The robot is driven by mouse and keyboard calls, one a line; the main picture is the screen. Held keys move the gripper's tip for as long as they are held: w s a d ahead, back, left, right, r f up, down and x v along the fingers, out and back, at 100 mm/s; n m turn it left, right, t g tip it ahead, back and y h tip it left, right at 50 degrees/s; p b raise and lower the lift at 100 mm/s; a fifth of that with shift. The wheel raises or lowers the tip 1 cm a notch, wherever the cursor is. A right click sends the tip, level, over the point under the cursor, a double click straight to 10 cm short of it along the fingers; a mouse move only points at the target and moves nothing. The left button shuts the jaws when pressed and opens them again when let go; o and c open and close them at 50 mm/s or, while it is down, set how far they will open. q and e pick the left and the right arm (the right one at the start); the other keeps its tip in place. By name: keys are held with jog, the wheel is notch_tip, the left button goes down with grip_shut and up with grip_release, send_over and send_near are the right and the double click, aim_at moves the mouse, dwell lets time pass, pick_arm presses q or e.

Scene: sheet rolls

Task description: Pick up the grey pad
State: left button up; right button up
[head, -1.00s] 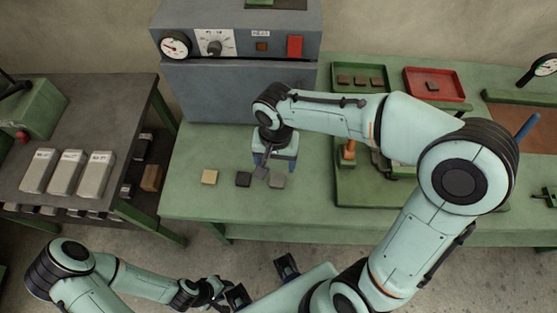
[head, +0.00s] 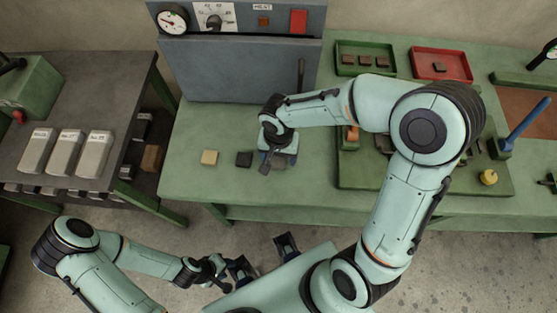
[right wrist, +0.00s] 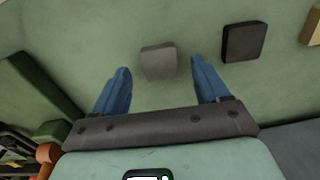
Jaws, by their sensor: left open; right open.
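The grey pad (right wrist: 158,61) lies flat on the green bench. In the right wrist view it is between and slightly beyond the tips of my right gripper (right wrist: 162,72), which is open with its blue fingers apart. I see no contact with the pad. In the head view the right gripper (head: 277,158) hangs over the grey pad (head: 279,166) and partly hides it. My left gripper (head: 224,271) is low in front of the bench, far from the pad; its fingers are small and hard to make out.
A black pad (head: 244,159) and a tan pad (head: 209,157) lie in a row to the left of the grey one. A grey press box (head: 240,70) stands behind. A green tray (head: 362,48) and a red tray (head: 442,53) are at the back right. The bench front is clear.

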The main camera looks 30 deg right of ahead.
aim_at(279, 161)
notch_tip(279, 161, down, 2)
pick_arm(q)
jog(key=shift+f, duration=0.15)
pick_arm(e)
jog(key=c, duration=1.1)
jog(key=shift+r, duration=0.15)
pick_arm(q)
jog(key=r+p, duration=0.1)
jog(key=w+r+p, duration=0.1)
jog(key=r, duration=0.1)
jog(key=shift+w, duration=0.15)
pick_arm(e)
notch_tip(279, 161, up, 20)
jog(key=shift+f, duration=0.1)
